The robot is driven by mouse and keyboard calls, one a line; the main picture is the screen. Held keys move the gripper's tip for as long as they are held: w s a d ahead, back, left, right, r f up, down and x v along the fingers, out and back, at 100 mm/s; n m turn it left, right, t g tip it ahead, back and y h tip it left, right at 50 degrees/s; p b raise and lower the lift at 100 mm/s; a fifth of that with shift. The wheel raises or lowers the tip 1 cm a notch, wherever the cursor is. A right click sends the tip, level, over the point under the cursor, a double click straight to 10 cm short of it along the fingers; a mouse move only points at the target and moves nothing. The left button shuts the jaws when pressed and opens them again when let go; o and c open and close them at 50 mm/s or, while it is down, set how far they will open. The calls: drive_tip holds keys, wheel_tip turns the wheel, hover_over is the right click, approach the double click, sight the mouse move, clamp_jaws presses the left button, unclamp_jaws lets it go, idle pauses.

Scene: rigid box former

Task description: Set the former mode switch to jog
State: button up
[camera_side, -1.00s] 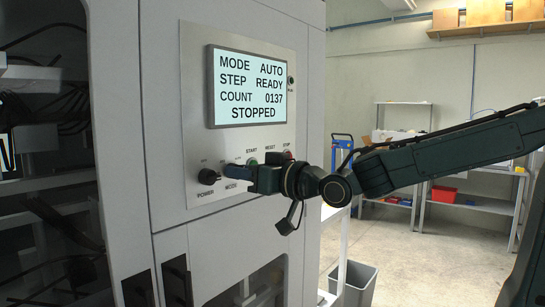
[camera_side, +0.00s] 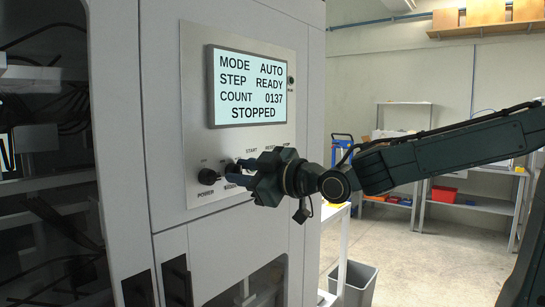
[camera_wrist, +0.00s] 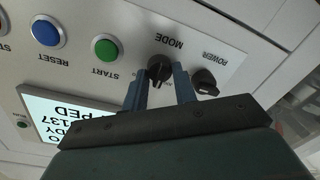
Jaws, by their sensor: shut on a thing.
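The mode switch (camera_wrist: 159,66) is a black knob under the MODE label on the grey panel, seen upside down in the wrist view. My gripper (camera_wrist: 160,76) has one finger on each side of it and is shut on it. In the side view my gripper (camera_side: 238,173) is at the panel's lower part, and its fingers mostly hide the switch. The display (camera_side: 246,88) reads MODE AUTO, STEP READY, COUNT 0137, STOPPED. The knob's exact pointing direction is hard to tell.
The black power knob (camera_wrist: 205,82) sits close beside the mode switch. The green start button (camera_wrist: 106,49) and blue reset button (camera_wrist: 46,32) are on the other side. In the side view a grey bin (camera_side: 358,284) stands on the floor behind my arm.

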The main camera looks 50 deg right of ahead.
drive_tip(key=n, duration=0.3)
drive_tip(key=shift+a+n, duration=0.1)
drive_tip(key=shift+n, duration=0.2)
drive_tip(key=n, duration=0.4)
drive_tip(key=shift+h, duration=0.3)
drive_tip(key=o, duration=1)
drive_tip(key=shift+c, duration=0.2)
drive_tip(key=s, duration=1.3)
drive_tip(key=shift+s+r, duration=0.35)
drive_tip(key=shift+s, duration=0.05)
